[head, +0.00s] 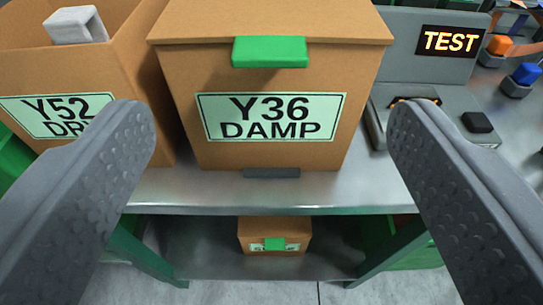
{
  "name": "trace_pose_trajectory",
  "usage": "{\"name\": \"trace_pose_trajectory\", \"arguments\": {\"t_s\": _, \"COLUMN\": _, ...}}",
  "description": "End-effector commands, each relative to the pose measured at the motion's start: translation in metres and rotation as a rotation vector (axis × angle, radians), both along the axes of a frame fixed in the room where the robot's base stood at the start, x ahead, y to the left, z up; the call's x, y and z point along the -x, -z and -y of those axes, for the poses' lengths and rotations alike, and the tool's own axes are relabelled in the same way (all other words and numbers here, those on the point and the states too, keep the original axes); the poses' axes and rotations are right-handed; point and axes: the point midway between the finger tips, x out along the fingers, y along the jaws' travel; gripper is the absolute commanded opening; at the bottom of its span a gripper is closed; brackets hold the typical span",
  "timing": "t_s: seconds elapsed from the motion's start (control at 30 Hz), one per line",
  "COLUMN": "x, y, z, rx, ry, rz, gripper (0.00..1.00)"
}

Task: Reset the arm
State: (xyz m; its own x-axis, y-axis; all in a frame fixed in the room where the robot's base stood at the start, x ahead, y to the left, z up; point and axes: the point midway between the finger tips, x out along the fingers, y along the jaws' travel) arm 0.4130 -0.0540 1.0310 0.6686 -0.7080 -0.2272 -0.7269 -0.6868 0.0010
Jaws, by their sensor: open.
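My gripper (268,125) is open, with its two dark grey, dimpled fingers reaching in from the lower left and lower right. Nothing is held between the fingers. Beyond the gap stands a closed brown box (275,155) labelled "Y36 DAMP", with a green tab (270,52) at its lid. The box sits on a grey metal shelf (250,193). I cannot tell how far the fingertips are from it.
A brown box (30,75) labelled "Y52", its second word partly hidden, stands left with a light grey block (76,25) at its top. A grey device with a "TEST" display (450,41) stands right. A small brown box (275,230) sits on the lower shelf.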

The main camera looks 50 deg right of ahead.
Motion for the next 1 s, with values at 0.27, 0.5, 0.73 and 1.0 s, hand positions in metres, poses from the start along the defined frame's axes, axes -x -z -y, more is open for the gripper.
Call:
{"name": "trace_pose_trajectory", "arguments": {"t_s": 0.27, "x": -0.002, "y": 0.001, "z": -0.003, "rx": -0.002, "ry": -0.01, "rz": -0.008, "gripper": 0.73}}
{"name": "trace_pose_trajectory", "arguments": {"t_s": 0.5, "x": -0.027, "y": 0.003, "z": -0.043, "rx": -0.033, "ry": -0.169, "rz": -0.124, "gripper": 0.73}}
{"name": "trace_pose_trajectory", "arguments": {"t_s": 0.73, "x": -0.052, "y": -0.028, "z": -0.091, "rx": -0.058, "ry": -0.409, "rz": -0.206, "gripper": 0.73}}
{"name": "trace_pose_trajectory", "arguments": {"t_s": 1.0, "x": -0.068, "y": -0.107, "z": -0.108, "rx": -0.055, "ry": -0.648, "rz": -0.167, "gripper": 0.73}}
